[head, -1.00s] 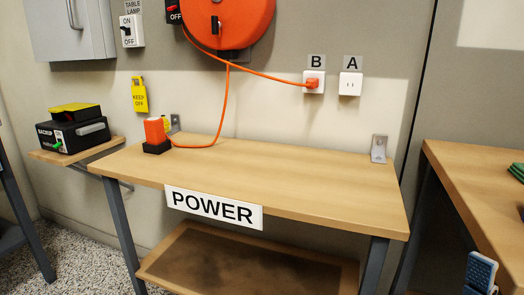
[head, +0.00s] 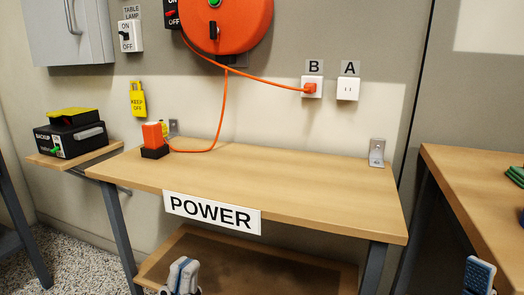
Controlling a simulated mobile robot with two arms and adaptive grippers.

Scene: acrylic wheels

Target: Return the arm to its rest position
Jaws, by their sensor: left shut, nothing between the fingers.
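My left gripper (head: 184,264) shows at the bottom edge, left of centre, in the head view. It is pale grey and blue, shut and empty. It appears in front of the lower shelf, below the POWER sign (head: 211,213); most of its arm is out of frame.
A wooden table (head: 270,190) stands against the wall, its top mostly bare. An orange plug in a black base (head: 155,151) sits at its back left, with an orange cord running to the reel (head: 235,35) and outlet B (head: 312,88). Another bench (head: 470,180) stands right.

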